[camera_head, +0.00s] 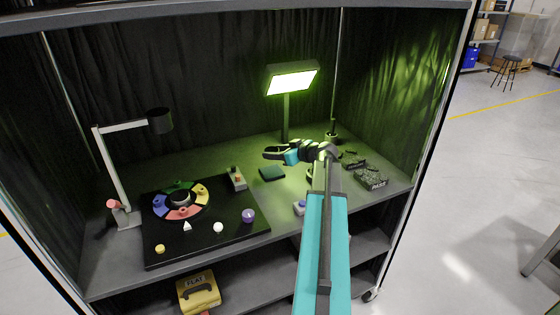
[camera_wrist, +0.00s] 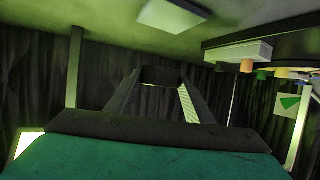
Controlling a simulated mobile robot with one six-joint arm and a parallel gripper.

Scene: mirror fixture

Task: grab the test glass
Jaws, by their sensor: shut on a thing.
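My gripper (camera_head: 275,153) reaches into the booth from the front right, above the bench and in front of the lit lamp. In the wrist view its two fingers slant inward and are shut on a small dark, round-edged piece (camera_wrist: 162,77), which I take to be the test glass. The piece is held clear of the bench. In the head view it is too small and dark to tell apart from the fingers.
A green-glowing lamp (camera_head: 292,78) stands behind the gripper. A dark green pad (camera_head: 272,173) lies below it. A black board (camera_head: 220,237) with coloured pieces and a desk lamp (camera_head: 120,185) are left. Dark blocks (camera_head: 371,178) lie right. A yellow FLAT case (camera_head: 198,292) sits on the lower shelf.

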